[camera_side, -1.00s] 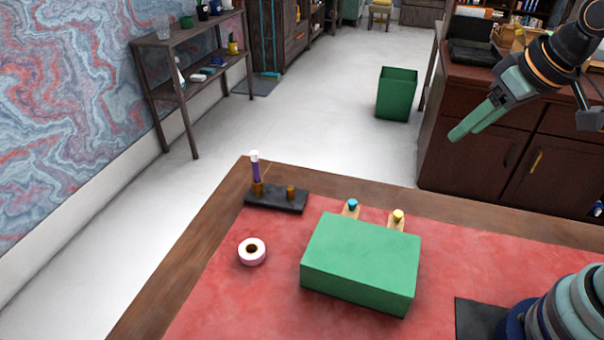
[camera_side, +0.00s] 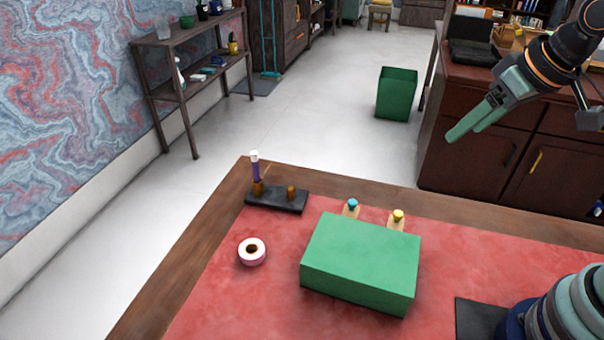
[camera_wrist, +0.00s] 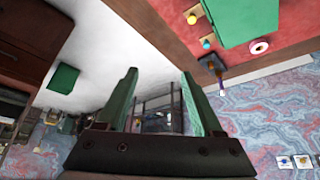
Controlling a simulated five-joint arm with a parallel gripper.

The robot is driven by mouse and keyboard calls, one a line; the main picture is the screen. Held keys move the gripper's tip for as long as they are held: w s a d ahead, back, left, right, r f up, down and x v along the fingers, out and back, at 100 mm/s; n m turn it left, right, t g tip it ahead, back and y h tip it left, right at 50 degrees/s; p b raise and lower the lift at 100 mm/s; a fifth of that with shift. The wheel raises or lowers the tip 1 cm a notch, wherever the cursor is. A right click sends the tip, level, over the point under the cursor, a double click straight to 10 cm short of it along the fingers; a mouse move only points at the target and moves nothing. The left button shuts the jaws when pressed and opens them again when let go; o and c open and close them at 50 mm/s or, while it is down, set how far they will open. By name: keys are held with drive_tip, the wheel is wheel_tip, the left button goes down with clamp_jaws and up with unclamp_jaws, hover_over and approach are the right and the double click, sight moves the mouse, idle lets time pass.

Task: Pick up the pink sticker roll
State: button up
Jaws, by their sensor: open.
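The pink sticker roll (camera_side: 252,251) lies flat on the red desk top, left of the green box, its white face and dark centre hole upward. It also shows in the wrist view (camera_wrist: 259,47) at the upper right. My gripper (camera_side: 462,132) is raised in the air at the upper right of the side view, far from the roll. Its two green fingers are apart with nothing between them, as the wrist view (camera_wrist: 158,88) shows too.
A large green box (camera_side: 361,258) stands right of the roll. Behind it are a blue-topped piece (camera_side: 351,206) and a yellow-topped piece (camera_side: 397,218). A dark holder (camera_side: 276,199) with a purple, white-tipped pen (camera_side: 255,168) stands behind the roll. The desk left of the roll is clear.

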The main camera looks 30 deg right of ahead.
drive_tip(key=shift+o, duration=1.1)
